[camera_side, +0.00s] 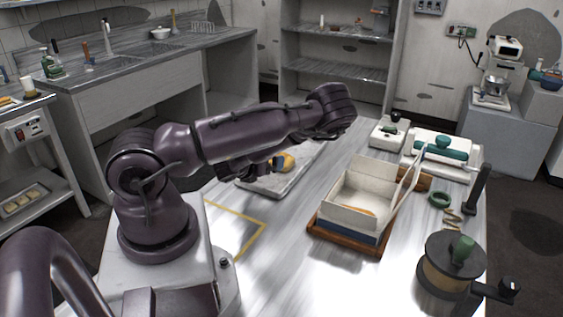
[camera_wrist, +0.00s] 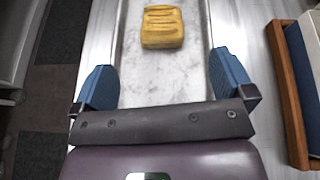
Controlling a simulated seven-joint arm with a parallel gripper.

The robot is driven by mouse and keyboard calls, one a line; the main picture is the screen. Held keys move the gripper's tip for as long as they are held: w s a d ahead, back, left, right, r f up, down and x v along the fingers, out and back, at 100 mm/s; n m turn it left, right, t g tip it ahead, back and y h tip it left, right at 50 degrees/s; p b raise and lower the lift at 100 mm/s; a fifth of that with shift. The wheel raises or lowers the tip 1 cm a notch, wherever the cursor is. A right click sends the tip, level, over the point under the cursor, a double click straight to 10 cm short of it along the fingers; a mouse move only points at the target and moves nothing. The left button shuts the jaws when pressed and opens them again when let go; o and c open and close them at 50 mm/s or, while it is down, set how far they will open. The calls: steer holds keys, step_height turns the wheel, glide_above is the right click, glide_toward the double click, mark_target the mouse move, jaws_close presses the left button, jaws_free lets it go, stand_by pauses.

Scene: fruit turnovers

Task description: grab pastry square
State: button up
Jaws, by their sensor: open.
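The pastry square (camera_wrist: 162,27) is golden brown with darker score lines across its top. It lies on a pale tray (camera_wrist: 139,80), straight ahead of my gripper (camera_wrist: 168,84) in the wrist view. My gripper is open, its two blue fingers set wide apart with nothing between them. In the side view the pastry (camera_side: 286,161) shows partly on the tray (camera_side: 262,186), just past my gripper (camera_side: 245,172), which hides part of it. The fingertips are apart from the pastry.
A white open box (camera_side: 368,184) with a raised lid stands on a wooden base (camera_side: 349,236) to the right of the tray. Yellow tape marks the table left of the box.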

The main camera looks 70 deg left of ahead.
steer(key=shift+s+a+f+m, duration=0.15)
steer(key=shift+s+a+m, duration=0.05)
steer(key=shift+m, duration=0.8)
steer(key=x, duration=1.2)
steer(key=shift+w, duration=0.5)
steer(key=shift+c, duration=0.2)
steer(key=shift+t, duration=0.3)
steer(key=c, duration=0.8)
